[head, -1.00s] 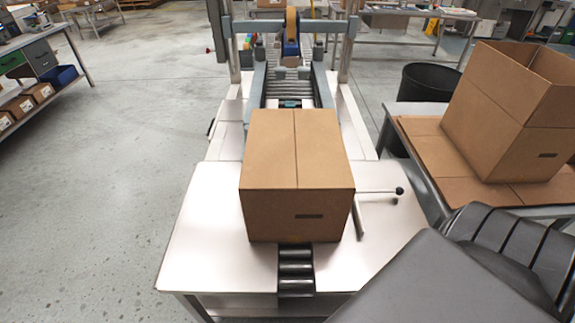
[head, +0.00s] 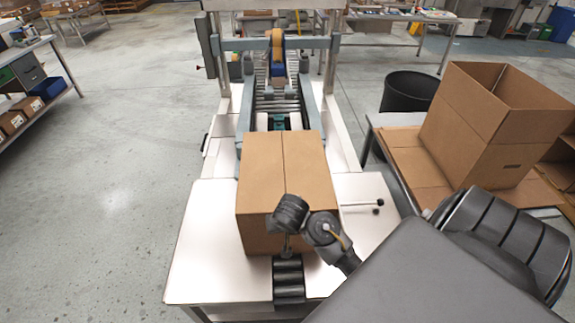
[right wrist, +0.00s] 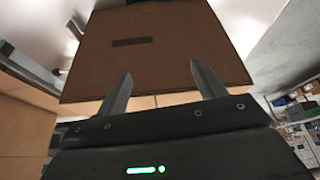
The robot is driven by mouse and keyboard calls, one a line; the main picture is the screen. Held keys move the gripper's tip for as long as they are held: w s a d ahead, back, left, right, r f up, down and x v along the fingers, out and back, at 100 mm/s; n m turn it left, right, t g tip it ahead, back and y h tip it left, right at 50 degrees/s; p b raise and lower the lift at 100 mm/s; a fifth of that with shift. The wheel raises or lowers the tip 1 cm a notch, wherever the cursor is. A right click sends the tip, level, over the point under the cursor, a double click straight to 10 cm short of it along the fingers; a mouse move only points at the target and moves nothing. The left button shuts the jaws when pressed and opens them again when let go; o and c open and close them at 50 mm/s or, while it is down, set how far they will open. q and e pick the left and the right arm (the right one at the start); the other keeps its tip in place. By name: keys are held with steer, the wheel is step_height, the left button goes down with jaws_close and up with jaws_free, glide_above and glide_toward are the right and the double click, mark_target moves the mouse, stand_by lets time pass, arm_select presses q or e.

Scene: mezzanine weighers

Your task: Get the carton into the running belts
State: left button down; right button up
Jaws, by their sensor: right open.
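The closed brown carton (head: 285,165) stands upright on the steel infeed table (head: 205,250), over a strip of rollers (head: 289,280). Its far end is close to the side belts (head: 312,90) of the machine; I cannot tell whether they touch it. My right gripper (right wrist: 162,86) is open and empty, its two fingers pointing at the carton's near face (right wrist: 165,55), which bears a dark label. In the head view the wrist of my right arm covers part of that face, and the fingertips are hard to make out. My left gripper is not in view.
A lever with a black knob (head: 378,203) sticks out right of the carton. An open box (head: 490,120) stands on a side table at the right, with a black bin (head: 410,92) behind. A tape head (head: 277,50) sits over the rollers beyond.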

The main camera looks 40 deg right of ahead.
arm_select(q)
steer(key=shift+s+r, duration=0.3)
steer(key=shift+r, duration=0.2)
arm_select(e)
step_height(320, 180, up, 6)
steer(key=d+m+h, duration=0.1)
steer(key=d, duration=0.1)
steer(key=shift+w+r+m, duration=0.2)
steer(key=shift+w+m, duration=0.2)
steer(key=shift+f, duration=0.1)
